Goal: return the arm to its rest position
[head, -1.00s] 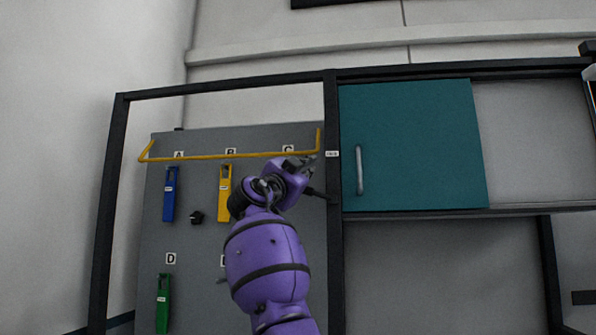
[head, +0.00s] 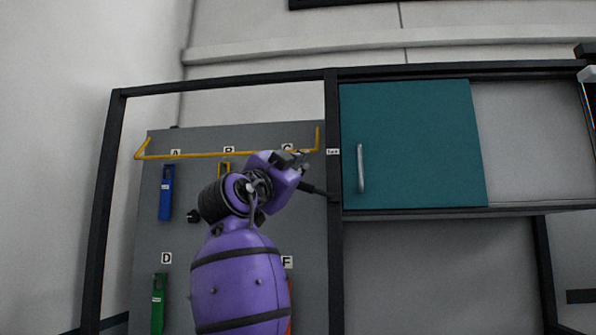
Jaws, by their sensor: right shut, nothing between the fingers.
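My right arm, purple with dark bands, rises in front of the grey board. Its right gripper (head: 292,160) is at the upper end of the arm, dark and seen at a steep angle, near the C label and just left of the dark upright post. It is shut with nothing held. The arm's wrist covers part of the board and most of the yellow tool (head: 224,168). My left gripper is not in view.
A yellow rail (head: 225,155) crosses the grey board (head: 150,225) close to my gripper. Blue (head: 166,192) and green (head: 158,302) tools hang at left. A dark post (head: 334,240) and a teal door (head: 410,145) with a grey handle (head: 361,168) stand right.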

